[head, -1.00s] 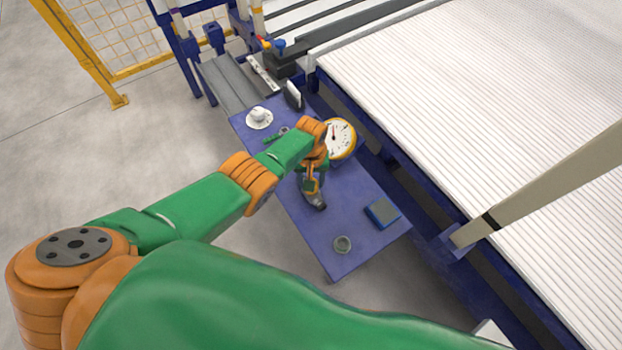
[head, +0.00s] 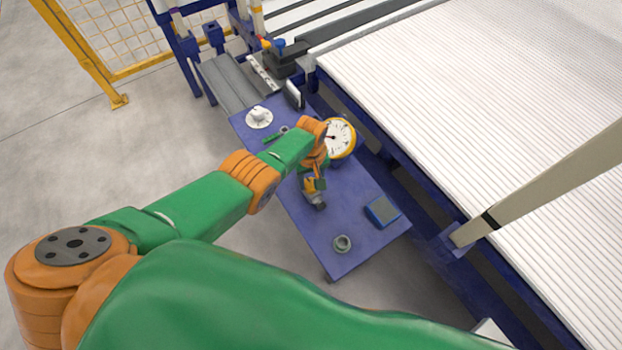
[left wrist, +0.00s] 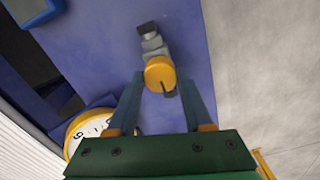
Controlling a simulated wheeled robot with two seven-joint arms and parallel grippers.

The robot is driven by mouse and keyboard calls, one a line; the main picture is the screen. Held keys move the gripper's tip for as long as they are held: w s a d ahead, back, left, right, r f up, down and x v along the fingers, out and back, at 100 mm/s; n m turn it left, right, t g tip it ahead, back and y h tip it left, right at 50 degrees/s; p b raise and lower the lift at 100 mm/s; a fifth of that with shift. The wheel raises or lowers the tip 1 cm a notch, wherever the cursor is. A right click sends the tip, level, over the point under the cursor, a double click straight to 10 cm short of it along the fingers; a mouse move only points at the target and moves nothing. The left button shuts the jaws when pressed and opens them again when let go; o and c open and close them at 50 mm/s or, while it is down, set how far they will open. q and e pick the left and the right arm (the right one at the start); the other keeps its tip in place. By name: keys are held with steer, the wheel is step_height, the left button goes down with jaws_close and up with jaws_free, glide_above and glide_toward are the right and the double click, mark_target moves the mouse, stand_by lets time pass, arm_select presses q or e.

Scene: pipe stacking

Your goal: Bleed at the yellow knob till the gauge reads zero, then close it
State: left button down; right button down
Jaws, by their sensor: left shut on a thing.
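The yellow knob (left wrist: 160,73) is in the middle of the left wrist view, on a grey valve fitting (left wrist: 151,42) that also shows on the blue table in the head view (head: 317,202). My left gripper (left wrist: 160,82) is shut on the knob, one finger on each side. In the head view my left gripper (head: 314,184) hides most of the knob. The gauge (head: 342,138), white-faced with a yellow rim, stands beside my wrist; its needle points leftward, but the reading is too small to tell. Part of the gauge also shows in the left wrist view (left wrist: 88,130). My right gripper is out of view.
The blue table (head: 355,218) bears a grey ring nut (head: 342,243), a blue block (head: 382,211) and a white round part (head: 259,116). A large white ribbed bed (head: 480,90) stands close on the right. Open floor (head: 130,165) lies left of the table.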

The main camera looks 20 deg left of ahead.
mark_target(311, 183)
arm_select(q)
steer(key=shift+w, duration=0.1)
steer(key=shift+c, duration=1.5)
jaws_free()
steer(key=shift+r, duration=0.15)
step_height(311, 183, up, 7)
steer(key=p, duration=0.6)
